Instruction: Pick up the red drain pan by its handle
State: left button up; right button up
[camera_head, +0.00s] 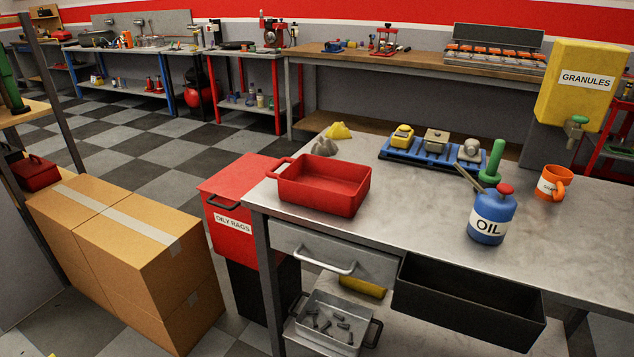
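The red drain pan (325,194) stands upright on the left end of the grey metal workbench (418,212). It looks empty. Its red loop handle (279,167) sticks out at the pan's left side, near the bench's left edge. Nothing is touching the handle. Neither of my grippers shows in the head view.
A blue oil can (491,222), an orange mug (552,184) and a blue tray (425,157) of parts stand right of the pan. Grey and yellow lumps (338,131) lie behind it. A red oily-rags bin (232,240) and cardboard boxes (135,240) stand left of the bench.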

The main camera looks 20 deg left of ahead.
aim_at(338, 188)
jog(key=k, duration=0.5)
jog(key=u, duration=1.6)
jog(key=i, duration=1.3)
jog(key=z, duration=0.8)
